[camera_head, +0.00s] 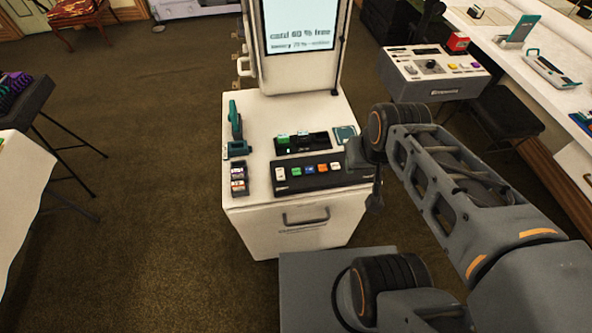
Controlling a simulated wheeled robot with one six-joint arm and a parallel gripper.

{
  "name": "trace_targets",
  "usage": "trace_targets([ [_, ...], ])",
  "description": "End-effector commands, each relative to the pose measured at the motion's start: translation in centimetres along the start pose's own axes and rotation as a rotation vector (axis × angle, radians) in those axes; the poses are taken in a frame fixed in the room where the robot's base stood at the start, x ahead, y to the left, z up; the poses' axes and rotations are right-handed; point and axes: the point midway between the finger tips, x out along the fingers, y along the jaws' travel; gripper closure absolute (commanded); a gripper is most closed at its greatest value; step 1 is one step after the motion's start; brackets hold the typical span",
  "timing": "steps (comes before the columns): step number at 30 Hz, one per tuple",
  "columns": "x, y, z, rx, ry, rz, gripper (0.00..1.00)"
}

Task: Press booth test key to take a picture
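The booth is a white cabinet (290,226) with an upright screen (298,32) at its back, reading "card 60 % free" above a smaller line. A black key panel (315,182) lies along the front of its top.
A second console (435,75) stands at the back right. Carpet is open left of the booth.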

Motion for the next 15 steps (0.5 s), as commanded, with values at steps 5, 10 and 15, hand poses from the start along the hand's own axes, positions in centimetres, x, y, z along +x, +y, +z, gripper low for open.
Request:
trace_targets([
  [5, 0.00, 0.00, 0.00, 0.000, 0.000, 0.000, 0.70],
  [10, 0.00, 0.00, 0.00, 0.000, 0.000, 0.000, 0.86],
  [15, 0.00, 0.00, 0.00, 0.000, 0.000, 0.000, 1.00],
])
